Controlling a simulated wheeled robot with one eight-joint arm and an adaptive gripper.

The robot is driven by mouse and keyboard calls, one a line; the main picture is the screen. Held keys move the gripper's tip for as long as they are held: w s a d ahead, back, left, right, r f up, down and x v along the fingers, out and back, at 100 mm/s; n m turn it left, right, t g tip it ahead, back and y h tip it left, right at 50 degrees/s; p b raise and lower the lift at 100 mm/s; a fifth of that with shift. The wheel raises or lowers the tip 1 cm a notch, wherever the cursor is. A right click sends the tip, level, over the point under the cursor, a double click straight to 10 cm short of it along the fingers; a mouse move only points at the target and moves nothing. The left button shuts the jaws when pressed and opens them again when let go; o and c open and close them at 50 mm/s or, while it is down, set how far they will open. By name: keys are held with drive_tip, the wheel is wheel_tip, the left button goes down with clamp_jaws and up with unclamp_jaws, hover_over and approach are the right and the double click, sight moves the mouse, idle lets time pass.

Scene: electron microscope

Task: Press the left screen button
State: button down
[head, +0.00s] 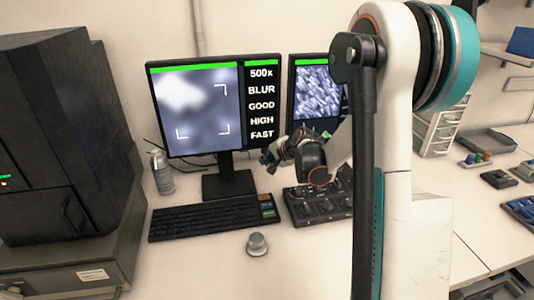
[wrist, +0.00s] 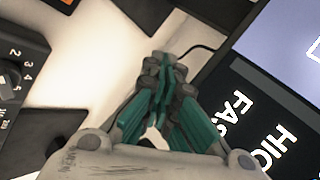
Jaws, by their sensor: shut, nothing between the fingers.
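The left screen (head: 198,112) is a dark-framed monitor with a green top bar, a blurred picture and a side column of words such as BLUR and GOOD. No separate button can be made out on it. My gripper (head: 268,156) is in front of the screen's lower right corner, pointing left. In the wrist view my gripper (wrist: 164,68) is shut and empty, its teal fingers together, with the left screen's tilted word column (wrist: 255,125) to the right. I cannot tell whether the fingertips touch anything.
A second screen (head: 318,92) is partly behind my arm. On the desk are a keyboard (head: 205,219) with small coloured keys, a control panel with knobs (head: 318,205), a round knob (head: 257,244) and a spray bottle (head: 162,173). A dark cabinet (head: 55,130) is at left.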

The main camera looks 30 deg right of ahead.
drive_tip(key=shift+s, duration=0.2)
drive_tip(key=shift+s+a, duration=0.25)
drive_tip(key=shift+s, duration=0.5)
drive_tip(key=shift+s+a, duration=0.2)
drive_tip(key=shift+s, duration=0.55)
drive_tip(key=shift+s+a, duration=0.25)
drive_tip(key=shift+s, duration=0.5)
